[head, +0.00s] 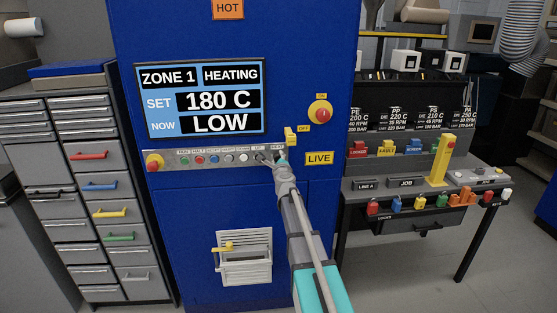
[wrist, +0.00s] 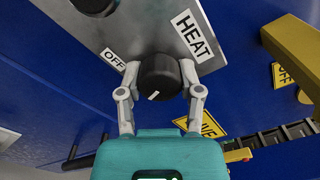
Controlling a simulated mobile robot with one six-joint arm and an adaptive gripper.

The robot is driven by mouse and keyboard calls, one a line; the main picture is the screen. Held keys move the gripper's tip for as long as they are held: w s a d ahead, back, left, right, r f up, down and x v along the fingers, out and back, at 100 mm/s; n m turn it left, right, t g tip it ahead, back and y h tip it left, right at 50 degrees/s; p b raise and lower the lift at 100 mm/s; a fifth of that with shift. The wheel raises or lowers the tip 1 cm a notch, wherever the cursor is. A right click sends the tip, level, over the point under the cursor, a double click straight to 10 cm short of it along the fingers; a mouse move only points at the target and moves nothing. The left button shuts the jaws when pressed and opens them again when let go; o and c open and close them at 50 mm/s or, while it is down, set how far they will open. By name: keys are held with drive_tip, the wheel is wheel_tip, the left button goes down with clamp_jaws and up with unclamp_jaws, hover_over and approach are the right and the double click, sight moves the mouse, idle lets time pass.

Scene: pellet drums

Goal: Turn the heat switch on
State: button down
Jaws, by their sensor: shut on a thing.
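The heat switch (wrist: 156,84) is a round black knob with a short white mark on its face. It sits on the grey control strip (wrist: 145,30), beside a HEAT label (wrist: 192,36) and an OFF label (wrist: 115,61). My gripper (wrist: 160,72) has one finger on each side of the knob and is shut on it. In the head view my gripper (head: 281,162) reaches the right end of the strip and hides the switch. The screen (head: 200,98) reads ZONE 1 HEATING, SET 180 C, NOW LOW.
A yellow lever block (head: 290,136) sticks out just above my gripper. A red knob (head: 320,110) and a LIVE label (head: 319,158) are to the right. A red emergency button (head: 154,162) is at the strip's left end. A workbench (head: 420,190) stands right.

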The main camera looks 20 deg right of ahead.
drive_tip(key=shift+n, duration=1.2)
drive_tip(key=shift+c, duration=1.3)
unclamp_jaws()
drive_tip(key=v, duration=1.2)
